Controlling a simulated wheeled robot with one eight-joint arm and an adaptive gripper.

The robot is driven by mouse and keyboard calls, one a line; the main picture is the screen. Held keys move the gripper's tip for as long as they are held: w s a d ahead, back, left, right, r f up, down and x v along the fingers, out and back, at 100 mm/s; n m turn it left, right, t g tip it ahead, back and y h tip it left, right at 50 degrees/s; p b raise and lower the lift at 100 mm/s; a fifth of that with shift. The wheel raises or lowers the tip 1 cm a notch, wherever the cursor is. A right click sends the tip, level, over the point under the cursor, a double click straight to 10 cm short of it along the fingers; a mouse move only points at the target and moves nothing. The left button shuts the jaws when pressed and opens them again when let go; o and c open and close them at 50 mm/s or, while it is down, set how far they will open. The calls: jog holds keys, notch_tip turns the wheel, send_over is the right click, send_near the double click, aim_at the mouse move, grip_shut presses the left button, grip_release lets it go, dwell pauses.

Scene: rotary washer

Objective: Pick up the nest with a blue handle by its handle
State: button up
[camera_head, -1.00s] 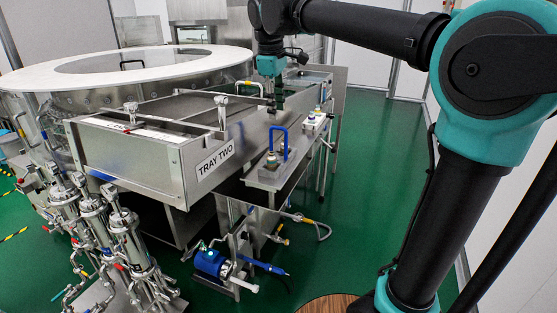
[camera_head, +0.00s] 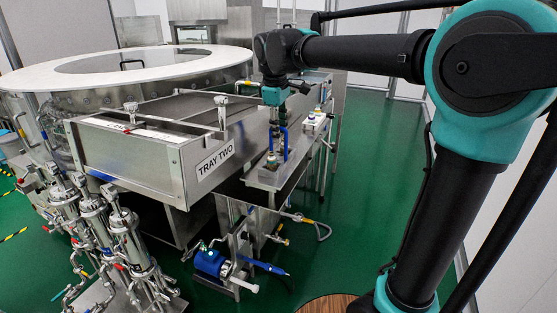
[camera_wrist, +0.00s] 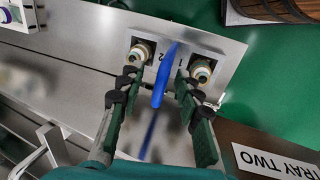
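The nest (camera_head: 262,177) is a metal plate on the shelf beside the TRAY TWO box, with an upright blue handle (camera_head: 285,143). In the wrist view, the nest (camera_wrist: 212,42) carries two light-capped vials, one on each side of the blue handle (camera_wrist: 159,90). My gripper (camera_wrist: 157,74) is open, pointing down at the nest, with one finger on each side of the handle. A gap shows between each finger and the handle. In the head view, my gripper (camera_head: 275,128) is over the nest and partly hides the handle.
A second holder (camera_head: 314,121) with a vial stands farther back on the same shelf. The TRAY TWO box (camera_head: 185,165) is close on the left. Below are a blue pump (camera_head: 210,261) and pipes. Green floor (camera_head: 345,200) is clear to the right.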

grip_shut()
jog(key=shift+r, duration=0.1)
dwell(0.5)
